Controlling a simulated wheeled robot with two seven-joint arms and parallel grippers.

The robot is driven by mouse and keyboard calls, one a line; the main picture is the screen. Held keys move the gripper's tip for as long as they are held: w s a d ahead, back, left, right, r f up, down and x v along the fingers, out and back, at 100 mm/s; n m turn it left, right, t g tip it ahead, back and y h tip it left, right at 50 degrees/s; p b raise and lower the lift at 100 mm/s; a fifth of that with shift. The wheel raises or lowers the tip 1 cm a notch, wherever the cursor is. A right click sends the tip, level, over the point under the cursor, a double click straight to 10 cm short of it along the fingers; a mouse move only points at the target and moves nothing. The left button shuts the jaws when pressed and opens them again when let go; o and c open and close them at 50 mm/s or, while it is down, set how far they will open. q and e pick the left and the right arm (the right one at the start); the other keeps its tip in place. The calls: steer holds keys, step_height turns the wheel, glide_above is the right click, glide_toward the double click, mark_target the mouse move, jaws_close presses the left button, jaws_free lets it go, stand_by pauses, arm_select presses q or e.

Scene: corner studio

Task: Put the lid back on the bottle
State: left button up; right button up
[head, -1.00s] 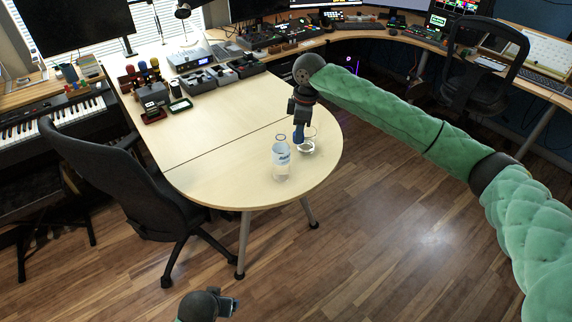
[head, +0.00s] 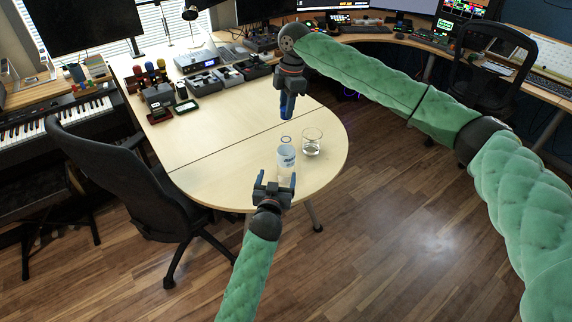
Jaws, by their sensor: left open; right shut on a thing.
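The clear bottle (head: 286,163) with a blue-and-white label stands upright on the round end of the pale table, and no lid shows on its top. My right gripper (head: 287,112) is above the table, beyond the bottle and higher in the picture. It is shut with its fingers pointing down; the thing between them, likely the lid, is too small and hidden to make out. My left gripper (head: 275,181) is open at the table's near edge, just in front of the bottle. Its fingers overlap the bottle's lower part in the picture; I cannot tell whether they touch.
A clear drinking glass (head: 312,142) stands close to the bottle's right. Boxes and devices (head: 197,80) line the table's far left part. A black office chair (head: 150,180) is at the left side. The table (head: 215,165) is clear left of the bottle.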

mark_target(287, 149)
arm_select(q)
steer(key=shift+w+d+r+t, duration=0.3)
steer(key=shift+w+d+r, duration=0.2)
steer(key=shift+d, duration=0.15)
steer(key=shift+w, duration=0.1)
steer(key=w, duration=0.4)
steer(key=w+d, duration=0.1)
steer(key=w, duration=0.6)
steer(key=shift+w+d, duration=0.3)
steer(key=shift+d, duration=0.1)
steer(key=c, duration=1.5)
arm_select(e)
steer(key=shift+f, duration=2.45)
